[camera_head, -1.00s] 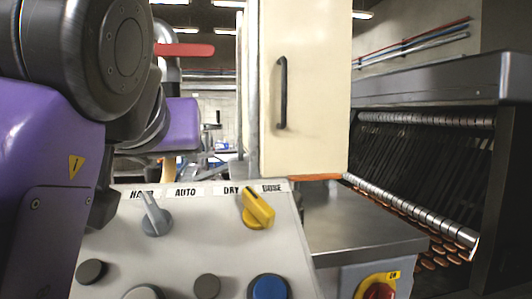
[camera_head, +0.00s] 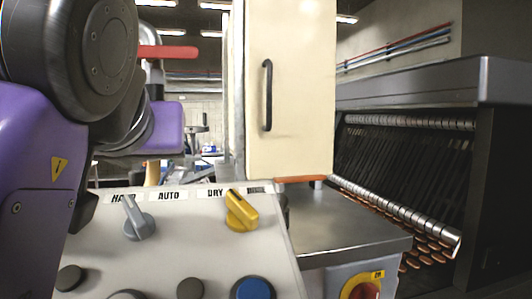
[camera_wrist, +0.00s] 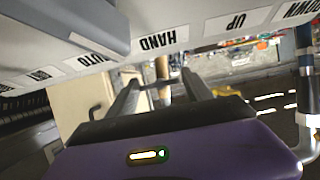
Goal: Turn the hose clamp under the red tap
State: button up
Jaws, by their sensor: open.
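A red lever handle (camera_head: 167,52), which looks like the red tap's, shows in the head view just right of my arm's dark joint. The tap's body is mostly hidden behind my arm. I cannot make out the hose clamp in either view. My gripper (camera_wrist: 160,80) shows in the wrist view with its two grey fingers apart and nothing between them. It is close to the labelled control panel, which fills the top of that view. In the head view my arm hides the gripper.
The sloped control panel (camera_head: 175,255) with a grey knob (camera_head: 138,220) and yellow knob (camera_head: 241,212) stands in front. A cream cabinet (camera_head: 290,90) rises behind it. A steel counter (camera_head: 350,232) and a dark conveyor machine (camera_head: 410,95) are on the right.

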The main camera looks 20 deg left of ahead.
jog(key=b+v, duration=0.2)
jog(key=v, duration=0.5)
jog(key=shift+s+d+r, duration=0.1)
jog(key=shift+s+d, duration=0.05)
jog(key=shift+s, duration=0.15)
